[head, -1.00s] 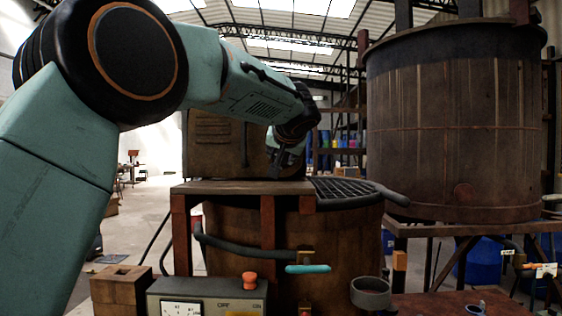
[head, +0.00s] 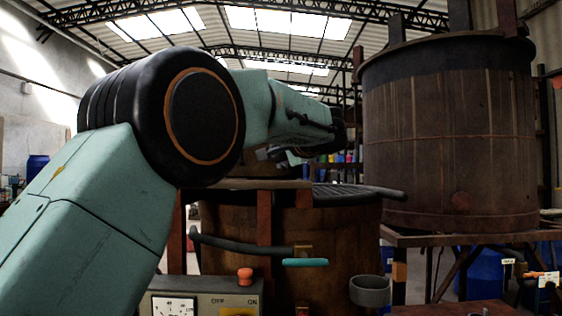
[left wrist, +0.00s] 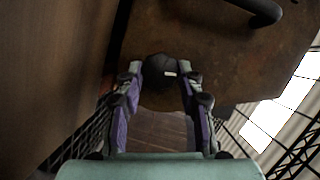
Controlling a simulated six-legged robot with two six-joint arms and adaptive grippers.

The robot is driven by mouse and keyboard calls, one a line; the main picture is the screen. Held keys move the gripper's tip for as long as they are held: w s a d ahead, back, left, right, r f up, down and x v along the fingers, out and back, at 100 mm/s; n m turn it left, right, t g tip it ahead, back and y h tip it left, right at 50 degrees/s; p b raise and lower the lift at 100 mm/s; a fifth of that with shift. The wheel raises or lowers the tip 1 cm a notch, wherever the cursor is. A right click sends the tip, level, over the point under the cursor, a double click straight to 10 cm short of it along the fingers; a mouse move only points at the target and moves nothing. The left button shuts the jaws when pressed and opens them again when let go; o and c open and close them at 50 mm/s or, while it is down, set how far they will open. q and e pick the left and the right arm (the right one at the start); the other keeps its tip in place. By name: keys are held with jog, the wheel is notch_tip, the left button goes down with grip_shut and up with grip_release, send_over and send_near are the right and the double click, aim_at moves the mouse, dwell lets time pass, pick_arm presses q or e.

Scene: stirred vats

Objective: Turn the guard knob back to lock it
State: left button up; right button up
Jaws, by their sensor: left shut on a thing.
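My left gripper (head: 284,156) is above the brown vat's top, at the end of my arm from the left. In the left wrist view its two purple-grey fingers are closed around a round black knob (left wrist: 160,70) with a small white mark. The knob sits on a rusty brown plate (left wrist: 225,65); the fingers cover its sides. In the head view I cannot make out the knob. My right gripper is not in view.
A black curved handle (left wrist: 260,10) is on the same plate. The brown vat (head: 340,235) has a dark grate on top and a turquoise-ended lever (head: 305,262). A control box (head: 200,300) stands in front. A large vat (head: 450,130) is at right.

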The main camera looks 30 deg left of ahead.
pick_arm(q)
jog(key=shift+f+m+y+b, duration=0.1)
jog(key=shift+m+y+b, duration=0.4)
jog(key=shift+m, duration=0.4)
jog(key=o, duration=1.2)
jog(key=shift+a, duration=0.15)
